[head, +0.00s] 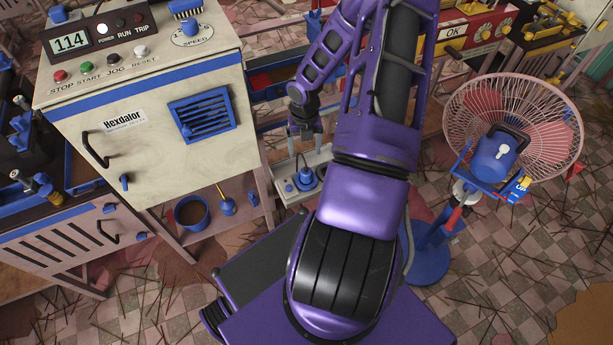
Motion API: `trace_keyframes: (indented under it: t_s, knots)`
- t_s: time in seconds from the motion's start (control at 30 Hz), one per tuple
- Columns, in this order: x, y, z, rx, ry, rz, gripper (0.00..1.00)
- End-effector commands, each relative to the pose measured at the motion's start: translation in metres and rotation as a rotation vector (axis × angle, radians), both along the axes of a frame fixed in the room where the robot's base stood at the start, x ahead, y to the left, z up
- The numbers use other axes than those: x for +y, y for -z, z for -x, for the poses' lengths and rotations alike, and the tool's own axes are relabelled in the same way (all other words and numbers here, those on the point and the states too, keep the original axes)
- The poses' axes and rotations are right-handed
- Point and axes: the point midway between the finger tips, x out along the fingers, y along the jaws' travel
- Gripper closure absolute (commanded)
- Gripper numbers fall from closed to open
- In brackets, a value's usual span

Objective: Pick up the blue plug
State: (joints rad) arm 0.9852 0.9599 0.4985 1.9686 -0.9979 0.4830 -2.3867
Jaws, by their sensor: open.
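A blue plug (305,180) sits on a pale power strip (320,164) near the floor, right of the cream cabinet. A second small blue part (289,188) is beside it on the strip. My gripper (305,132) is open, with its fingers pointing down. In the picture it is just above the plug, with a visible gap between them. Nothing shows between the fingers. The right end of the strip is partly hidden behind my purple arm.
The cream cabinet (150,85) with its blue vent stands at left. A blue pot (192,212) and a blue-based brush (228,206) are on a low shelf. A pink fan (515,130) on a blue stand is at right. Sticks litter the checkered floor (500,270).

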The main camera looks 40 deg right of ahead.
Motion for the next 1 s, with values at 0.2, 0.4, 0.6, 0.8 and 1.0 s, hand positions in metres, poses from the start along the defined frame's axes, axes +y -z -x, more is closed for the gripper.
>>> trace_keyframes:
  t_s: [0.2,0.4,0.6,0.8,1.0]
  knots:
    - [0.0,0.051,0.0,0.002,0.0,-0.001,0.19]
    - [-0.001,0.073,0.0,0.0,0.001,0.001,0.19]
    - [-0.001,0.083,0.0,0.0,0.003,0.001,0.19]
    - [-0.003,0.112,0.002,0.0,0.002,0.001,0.19]
    - [-0.004,0.127,0.002,0.0,0.003,0.004,0.19]
